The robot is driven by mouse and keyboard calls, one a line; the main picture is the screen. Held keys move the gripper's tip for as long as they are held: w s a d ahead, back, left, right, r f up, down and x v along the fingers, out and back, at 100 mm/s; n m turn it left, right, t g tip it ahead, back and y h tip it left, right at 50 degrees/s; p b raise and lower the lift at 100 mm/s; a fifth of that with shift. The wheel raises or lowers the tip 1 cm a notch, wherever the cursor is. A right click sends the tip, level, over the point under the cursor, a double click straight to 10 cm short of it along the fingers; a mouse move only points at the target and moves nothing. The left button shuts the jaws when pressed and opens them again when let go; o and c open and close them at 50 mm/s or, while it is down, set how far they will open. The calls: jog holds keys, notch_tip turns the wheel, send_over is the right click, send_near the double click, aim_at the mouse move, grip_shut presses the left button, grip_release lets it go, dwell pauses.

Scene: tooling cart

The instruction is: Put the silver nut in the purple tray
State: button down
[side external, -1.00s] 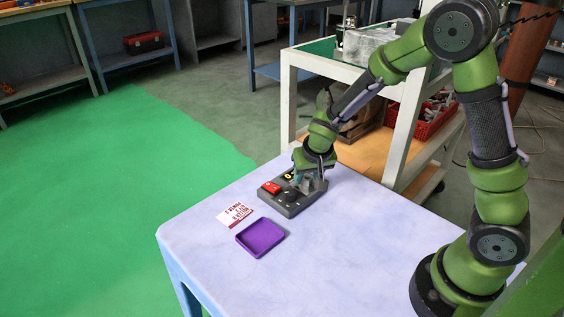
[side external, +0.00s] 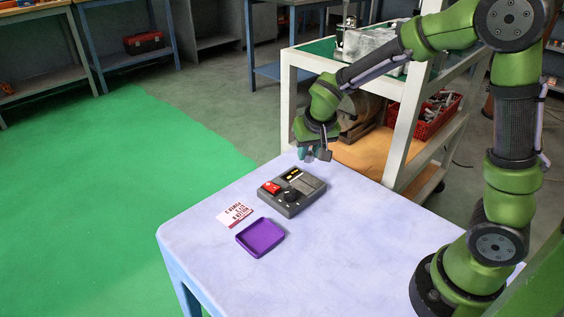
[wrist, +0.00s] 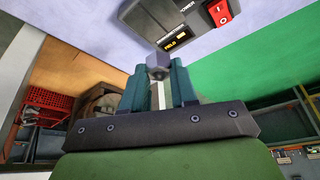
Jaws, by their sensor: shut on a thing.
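The silver nut (wrist: 157,66) is held between the two fingertips of my gripper (wrist: 159,84) in the wrist view; its hole faces the camera. In the side view my gripper (side external: 316,154) is in the air above the far end of the table, over and behind the dark control box, shut on the nut. The nut itself is too small to make out clearly there. The purple tray (side external: 260,237) lies on the table nearer the camera, to the lower left of my gripper. It looks empty.
The dark control box (side external: 291,192) with a red switch (side external: 271,187) stands on the table (side external: 340,250), between my gripper and the tray. A printed card (side external: 235,214) lies beside the tray. A white-framed cart (side external: 395,130) stands close behind the table. The table's right part is clear.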

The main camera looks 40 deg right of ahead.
jog(key=a+r, duration=0.1)
jog(key=r, duration=0.1)
jog(key=n+y, duration=0.3)
jog(key=n, duration=0.6)
send_over(257, 237)
jog(key=s, duration=0.1)
notch_tip(257, 237, down, 5)
notch_tip(257, 237, down, 3)
jog(key=shift+s+d+f, duration=0.1)
jog(key=shift+s+d, duration=0.05)
jog(key=shift+f, duration=2.15)
jog(key=shift+f, duration=0.2)
jog(key=c, duration=0.9)
grip_release()
jog(key=shift+r, duration=0.1)
